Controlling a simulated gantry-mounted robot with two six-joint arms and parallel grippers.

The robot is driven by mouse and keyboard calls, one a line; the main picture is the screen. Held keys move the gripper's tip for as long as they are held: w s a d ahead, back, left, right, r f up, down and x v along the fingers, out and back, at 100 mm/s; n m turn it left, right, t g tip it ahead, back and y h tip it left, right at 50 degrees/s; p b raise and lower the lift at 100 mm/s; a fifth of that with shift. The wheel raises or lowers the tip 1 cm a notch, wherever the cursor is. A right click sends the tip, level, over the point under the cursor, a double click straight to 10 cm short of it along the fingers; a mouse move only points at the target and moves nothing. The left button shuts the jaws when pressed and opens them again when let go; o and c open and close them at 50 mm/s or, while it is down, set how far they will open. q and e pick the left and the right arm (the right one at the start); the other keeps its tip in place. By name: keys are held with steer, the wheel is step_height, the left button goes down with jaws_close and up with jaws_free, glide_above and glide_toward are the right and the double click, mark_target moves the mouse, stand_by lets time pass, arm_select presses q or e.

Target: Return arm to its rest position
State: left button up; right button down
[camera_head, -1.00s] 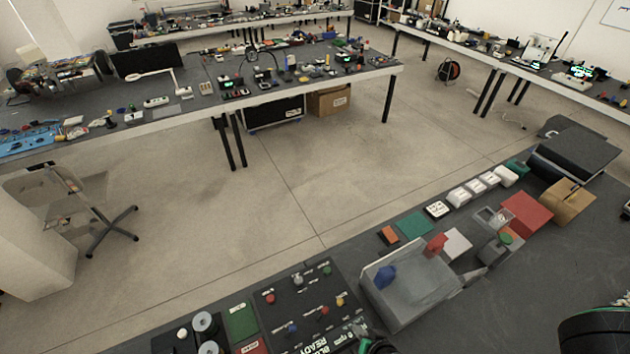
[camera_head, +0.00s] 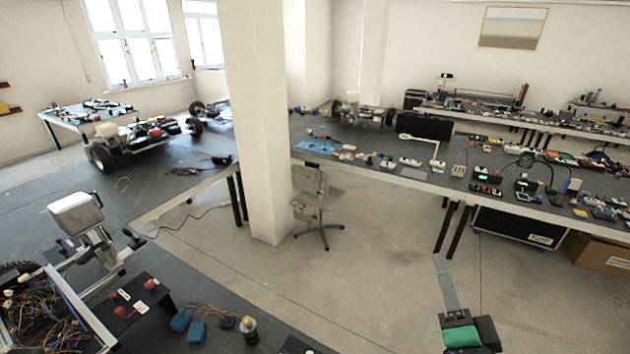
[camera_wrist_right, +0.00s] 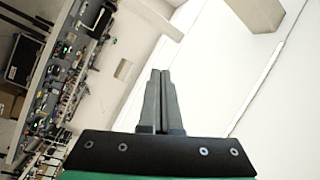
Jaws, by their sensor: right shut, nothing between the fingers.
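My right gripper (camera_head: 439,258) shows at the lower right of the head view. Its grey fingers point up from a green and black body, seen against the concrete floor. In the right wrist view the two fingers of this gripper (camera_wrist_right: 160,72) lie side by side. They are shut with nothing between them. It touches no object that I can see. My left gripper is not in the head view.
A grey bench with a wheeled vehicle (camera_head: 135,142) is at the left. An open box of wires (camera_head: 40,308) stands at the lower left. A white pillar (camera_head: 257,120) and a chair (camera_head: 318,205) are in the middle. Open floor (camera_head: 385,270) surrounds the gripper.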

steer(key=s+a+r+n+t+y, duration=0.25)
steer(key=s+r+n, duration=0.2)
steer(key=r, duration=0.55)
steer(key=s+a+r+n+t+y, duration=0.1)
steer(key=s+r+n+t+y, duration=0.2)
steer(key=r+n, duration=0.45)
steer(key=s+a+r+n+t+y, duration=0.1)
steer(key=s+a+r+n+t, duration=0.3)
steer(key=r, duration=0.8)
step_height(320, 180, down, 46)
steer(key=s+d+b, duration=0.1)
steer(key=d+b, duration=0.1)
steer(key=b, duration=4.2)
steer(key=shift+r+m+g+b, duration=0.15)
steer(key=shift+m+g+b, duration=0.15)
steer(key=shift+g, duration=0.15)
steer(key=shift+h, duration=0.25)
